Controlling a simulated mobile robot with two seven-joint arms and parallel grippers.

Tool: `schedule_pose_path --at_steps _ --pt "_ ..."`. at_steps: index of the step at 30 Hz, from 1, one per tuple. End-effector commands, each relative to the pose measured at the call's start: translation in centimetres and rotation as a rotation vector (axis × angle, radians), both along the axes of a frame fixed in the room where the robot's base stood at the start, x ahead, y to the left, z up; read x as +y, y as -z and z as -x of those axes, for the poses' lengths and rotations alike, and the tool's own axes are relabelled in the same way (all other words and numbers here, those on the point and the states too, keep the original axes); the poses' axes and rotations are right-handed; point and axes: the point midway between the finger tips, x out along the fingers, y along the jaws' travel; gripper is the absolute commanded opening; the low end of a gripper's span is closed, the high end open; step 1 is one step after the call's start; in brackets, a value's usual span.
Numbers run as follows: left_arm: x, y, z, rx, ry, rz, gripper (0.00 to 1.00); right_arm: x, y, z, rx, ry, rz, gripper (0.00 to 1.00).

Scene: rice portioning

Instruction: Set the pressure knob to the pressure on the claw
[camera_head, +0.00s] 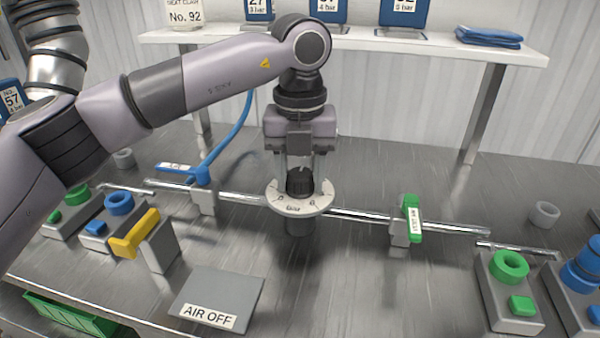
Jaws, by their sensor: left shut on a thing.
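The pressure knob (299,184) is a dark knob standing in a white dial ring (318,207) on the metal pipe at the middle of the table. My left gripper (299,172) comes down from above with its fingers around the knob and is shut on it. The dial carries small numbers that are hard to read, and the gripper hides part of the knob. A blue claw tag at the left edge (10,97) reads No. 57 with a bar value that is partly cut off. My right gripper is not in view.
A blue valve handle (178,168) and a green valve handle (412,215) sit on the pipe either side. A yellow lever (135,235) and a grey AIR OFF plate (217,297) are in front. Button boxes stand left and right. A white shelf (360,43) holds blue tags behind.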

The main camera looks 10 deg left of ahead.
Motion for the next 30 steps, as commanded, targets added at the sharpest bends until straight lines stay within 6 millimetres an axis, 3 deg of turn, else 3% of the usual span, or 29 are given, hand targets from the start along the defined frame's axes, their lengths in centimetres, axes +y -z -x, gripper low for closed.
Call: schedule_pose_path --at_steps 4,5,7,17,30 --pt "0.0 -0.1 -0.1 -0.003 0.0 0.001 0.17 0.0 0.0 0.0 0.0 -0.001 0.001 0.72" --pt "0.0 -0.2 -0.1 -0.003 0.0 0.001 0.5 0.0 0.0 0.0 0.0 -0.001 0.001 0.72" --pt "0.0 -0.1 -0.1 -0.003 0.0 0.001 0.7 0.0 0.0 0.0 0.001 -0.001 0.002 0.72" --pt "0.0 -0.4 0.0 -0.002 0.001 0.001 0.7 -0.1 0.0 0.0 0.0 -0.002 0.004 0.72" --pt "0.0 -6.6 -0.1 -0.004 0.001 0.001 0.7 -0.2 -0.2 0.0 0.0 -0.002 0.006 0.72"
